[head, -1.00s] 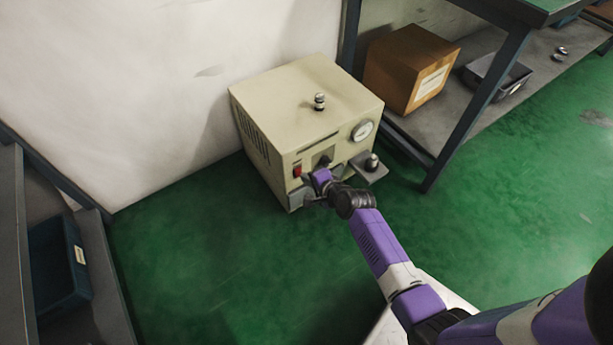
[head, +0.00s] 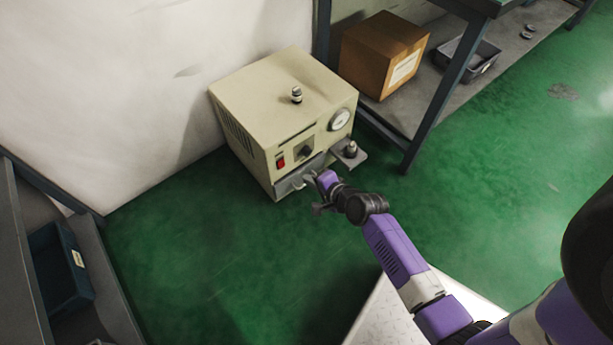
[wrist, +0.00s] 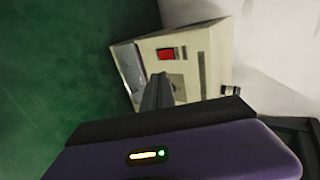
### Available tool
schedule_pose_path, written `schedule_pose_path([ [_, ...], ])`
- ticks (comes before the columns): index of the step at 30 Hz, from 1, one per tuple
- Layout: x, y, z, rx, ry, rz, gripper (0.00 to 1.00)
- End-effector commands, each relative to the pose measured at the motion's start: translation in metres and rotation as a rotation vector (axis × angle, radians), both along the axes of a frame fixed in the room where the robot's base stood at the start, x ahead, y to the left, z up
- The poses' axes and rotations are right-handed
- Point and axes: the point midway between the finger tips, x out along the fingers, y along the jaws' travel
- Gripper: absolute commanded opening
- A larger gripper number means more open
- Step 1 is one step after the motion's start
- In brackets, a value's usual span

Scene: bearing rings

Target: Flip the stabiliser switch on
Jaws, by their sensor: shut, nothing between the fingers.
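The stabiliser is a beige metal box (head: 278,100) on the green floor against the white wall. Its red rocker switch (head: 281,162) is on the left part of the front face. In the wrist view the red switch (wrist: 166,53) shows just beyond and above the fingertips. My gripper (head: 306,182) is in front of the lower front face, below and to the right of the switch. In the wrist view my gripper (wrist: 158,80) has its fingers together with nothing between them. It appears apart from the switch. The switch's rocker position is too small to tell.
A small side shelf (head: 355,158) carries a metal piece. A workbench leg (head: 436,100) stands to the right, with a cardboard box (head: 383,55) behind it. Open floor lies to the left.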

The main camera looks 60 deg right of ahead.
Motion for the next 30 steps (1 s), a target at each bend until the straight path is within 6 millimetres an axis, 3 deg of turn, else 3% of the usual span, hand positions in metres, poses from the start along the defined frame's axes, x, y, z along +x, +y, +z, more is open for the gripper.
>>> schedule_pose_path([
  [15,0.007,0.000,0.008,0.023,0.070,0.003,0.00],
  [30,0.011,-0.002,0.000,0.057,0.196,-0.001,0.00],
])
